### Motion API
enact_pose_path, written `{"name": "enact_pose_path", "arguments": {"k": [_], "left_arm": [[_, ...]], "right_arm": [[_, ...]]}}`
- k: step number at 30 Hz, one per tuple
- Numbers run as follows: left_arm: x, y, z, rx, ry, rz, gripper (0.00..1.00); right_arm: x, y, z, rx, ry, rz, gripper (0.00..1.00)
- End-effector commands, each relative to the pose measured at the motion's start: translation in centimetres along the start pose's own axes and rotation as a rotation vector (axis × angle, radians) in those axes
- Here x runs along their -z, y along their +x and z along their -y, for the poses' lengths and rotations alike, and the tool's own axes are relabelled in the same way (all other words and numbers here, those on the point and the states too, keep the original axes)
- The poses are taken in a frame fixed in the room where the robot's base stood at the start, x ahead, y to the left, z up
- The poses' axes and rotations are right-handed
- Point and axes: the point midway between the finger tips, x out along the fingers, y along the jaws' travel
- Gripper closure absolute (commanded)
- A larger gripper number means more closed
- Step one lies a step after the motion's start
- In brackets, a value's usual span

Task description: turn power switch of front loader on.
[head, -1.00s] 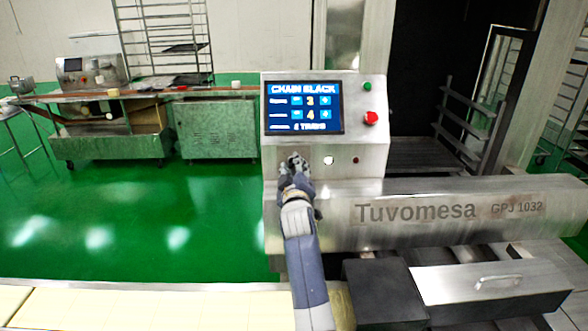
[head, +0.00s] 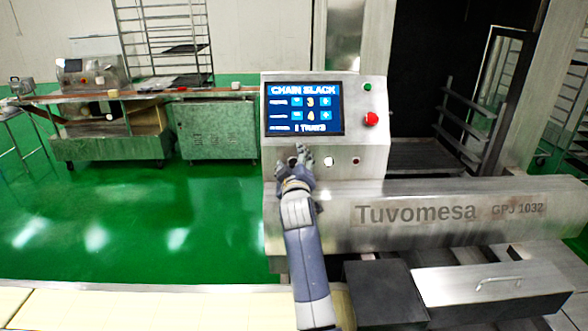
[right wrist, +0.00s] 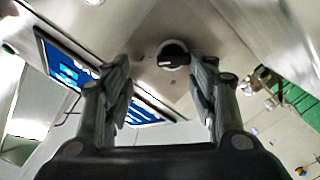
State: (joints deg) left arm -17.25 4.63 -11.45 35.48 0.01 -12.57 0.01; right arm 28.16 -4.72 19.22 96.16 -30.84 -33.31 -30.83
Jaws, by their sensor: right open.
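The front loader's control panel (head: 350,90) is a steel box with a lit blue screen (head: 304,108), which also shows in the right wrist view (right wrist: 62,66). The power switch (right wrist: 173,55) is a round black knob with a pale pointer mark, on the panel face. In the head view my right gripper hides it. My right gripper (head: 301,155) is at the panel's lower left, below the screen. In the right wrist view its open fingers (right wrist: 162,85) are on either side of the knob, with visible gaps; I see no contact. My left gripper is not in view.
A red button (head: 371,118), a green button (head: 367,87), a white round button (head: 329,160) and a small dark red one (head: 355,160) are on the panel. A steel cylinder housing (head: 450,212) juts out below right. Green floor (head: 130,215) is clear at left.

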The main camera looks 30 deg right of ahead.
Motion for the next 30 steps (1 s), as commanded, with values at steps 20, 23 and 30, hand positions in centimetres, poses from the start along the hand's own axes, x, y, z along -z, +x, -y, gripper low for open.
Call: {"name": "enact_pose_path", "arguments": {"k": [20,23,30], "left_arm": [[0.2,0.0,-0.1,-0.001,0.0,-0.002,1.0],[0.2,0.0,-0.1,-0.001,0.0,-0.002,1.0],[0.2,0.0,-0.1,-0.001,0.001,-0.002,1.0]], "right_arm": [[5.4,-0.2,-5.3,-0.016,0.004,-0.017,0.52],[5.4,-0.2,-5.3,-0.016,0.004,-0.017,0.52],[5.3,-0.2,-5.2,-0.015,0.003,-0.016,0.52]]}}
